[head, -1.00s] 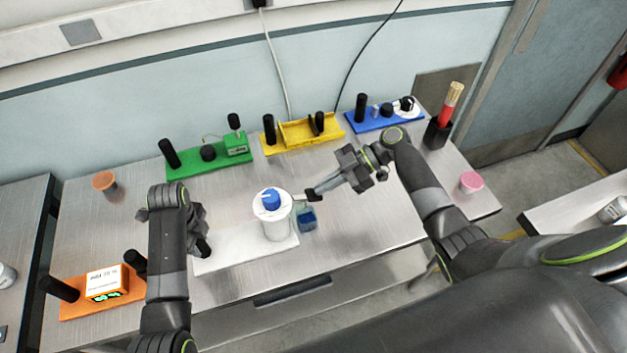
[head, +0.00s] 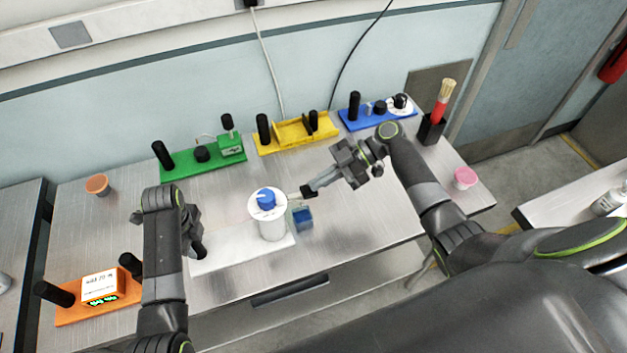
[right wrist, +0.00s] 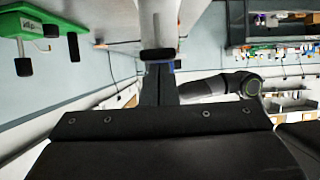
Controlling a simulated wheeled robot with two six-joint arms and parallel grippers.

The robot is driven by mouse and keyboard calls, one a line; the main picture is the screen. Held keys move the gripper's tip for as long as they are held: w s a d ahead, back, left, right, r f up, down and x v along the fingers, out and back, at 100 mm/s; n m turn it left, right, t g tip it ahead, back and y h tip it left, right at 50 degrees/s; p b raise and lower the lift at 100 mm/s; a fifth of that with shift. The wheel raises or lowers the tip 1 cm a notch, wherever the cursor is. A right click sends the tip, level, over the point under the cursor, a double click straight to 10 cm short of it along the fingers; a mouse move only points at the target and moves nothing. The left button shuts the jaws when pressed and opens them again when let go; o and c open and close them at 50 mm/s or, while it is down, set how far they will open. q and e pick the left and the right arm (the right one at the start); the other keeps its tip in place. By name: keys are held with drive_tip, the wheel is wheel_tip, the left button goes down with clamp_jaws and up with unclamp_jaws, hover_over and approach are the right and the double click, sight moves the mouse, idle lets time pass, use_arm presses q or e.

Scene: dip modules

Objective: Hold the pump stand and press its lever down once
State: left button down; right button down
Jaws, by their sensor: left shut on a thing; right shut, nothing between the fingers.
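The pump stand has a flat white base (head: 222,257), a white cylinder (head: 271,226) and a blue knob (head: 266,199) on top. My left gripper (head: 197,246) is shut on the black upright handle at the left end of the base. A small blue thing (head: 302,217), blurred, is just right of the cylinder. My right gripper (head: 305,192) is shut and empty, its dark tips beside the cylinder's top right edge, above the blue thing. The right wrist view shows its closed tips (right wrist: 158,55) near a white part. I cannot clearly tell the lever from the tips, nor whether they touch.
Green (head: 200,163), yellow (head: 294,138) and blue (head: 378,116) stands line the back of the table. An orange stand (head: 98,297) is at front left. A brown cup (head: 97,185), a pink cup (head: 465,178) and a brush holder (head: 431,130) stand near the sides.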

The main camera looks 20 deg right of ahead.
drive_tip(key=d+r, duration=0.8)
drive_tip(key=r, duration=0.2)
drive_tip(key=shift+r, duration=0.25)
idle(0.4)
use_arm(q)
drive_tip(key=c, duration=0.9)
unclamp_jaws()
drive_tip(key=shift+c, duration=0.2)
use_arm(e)
drive_tip(key=shift+a, duration=0.1)
use_arm(q)
drive_tip(key=shift+r, duration=3.75)
